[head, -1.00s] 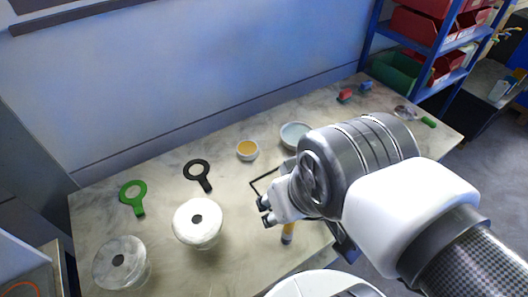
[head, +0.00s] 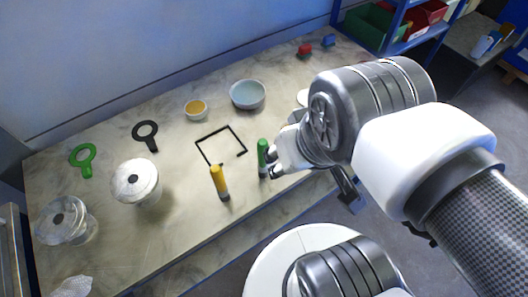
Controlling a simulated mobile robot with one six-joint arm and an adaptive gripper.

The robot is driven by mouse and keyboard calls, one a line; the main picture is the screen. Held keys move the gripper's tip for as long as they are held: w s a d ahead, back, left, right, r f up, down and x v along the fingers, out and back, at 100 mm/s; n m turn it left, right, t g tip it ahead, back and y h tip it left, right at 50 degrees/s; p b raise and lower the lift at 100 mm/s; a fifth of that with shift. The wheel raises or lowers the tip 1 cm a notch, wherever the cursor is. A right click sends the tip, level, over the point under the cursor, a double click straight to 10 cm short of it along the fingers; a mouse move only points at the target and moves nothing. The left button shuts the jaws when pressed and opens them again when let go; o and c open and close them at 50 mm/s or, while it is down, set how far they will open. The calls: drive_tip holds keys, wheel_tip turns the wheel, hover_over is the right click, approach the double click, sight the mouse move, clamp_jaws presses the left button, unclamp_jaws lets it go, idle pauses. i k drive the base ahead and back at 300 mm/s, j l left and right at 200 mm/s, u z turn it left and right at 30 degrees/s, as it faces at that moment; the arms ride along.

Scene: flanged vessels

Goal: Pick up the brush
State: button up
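My gripper (head: 271,163) is at the right-centre of the table, seen from the side; its fingers are small and partly hidden, so I cannot tell if they are open. An upright green-handled object (head: 263,155) with a darker lower end stands right at the fingertips; I cannot tell if it is touched. An upright yellow-handled object (head: 219,180) with a dark and pale lower end stands a little to the left, apart from my gripper. Both look brush-like; I cannot tell which is the brush.
A black bent-rod frame (head: 205,137) lies behind the yellow-handled object. Bowls (head: 247,95) (head: 195,110), a black ring tool (head: 146,135), a green ring tool (head: 83,160) and flanged vessels (head: 135,182) (head: 66,221) stand left and back. The table's front middle is clear.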

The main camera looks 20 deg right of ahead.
sight(262, 144)
drive_tip(key=u, duration=1.35)
drive_tip(key=k+l+z, duration=0.1)
drive_tip(key=l+z, duration=0.15)
drive_tip(key=z, duration=0.2)
drive_tip(key=l+z, duration=0.25)
drive_tip(key=z, duration=0.15)
drive_tip(key=u, duration=0.55)
